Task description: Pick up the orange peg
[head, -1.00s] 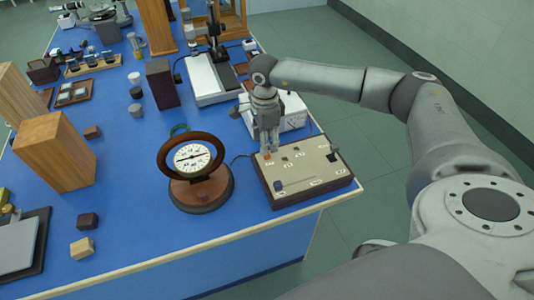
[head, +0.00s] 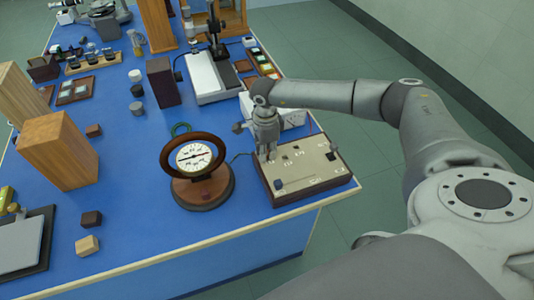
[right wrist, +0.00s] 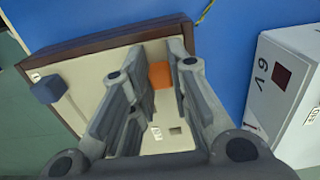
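The orange peg (right wrist: 160,75) shows in the right wrist view, on the beige top of the wood-sided panel box (right wrist: 95,75), close to its edge. My right gripper (right wrist: 161,62) points down at the box, with its two fingers apart on either side of the peg. Narrow gaps seem to show between the peg and the fingers. In the head view the right gripper (head: 266,157) is over the far left corner of the panel box (head: 310,180), and the peg is hidden behind the fingers. My left gripper is not in view.
A blue knob (right wrist: 48,88) and a slot (right wrist: 175,130) are on the panel. A white instrument (right wrist: 285,95) stands close beside the box. A round dial gauge on a wooden stand (head: 202,190) is left of the box. Blue tabletop (head: 150,225) is clear in front.

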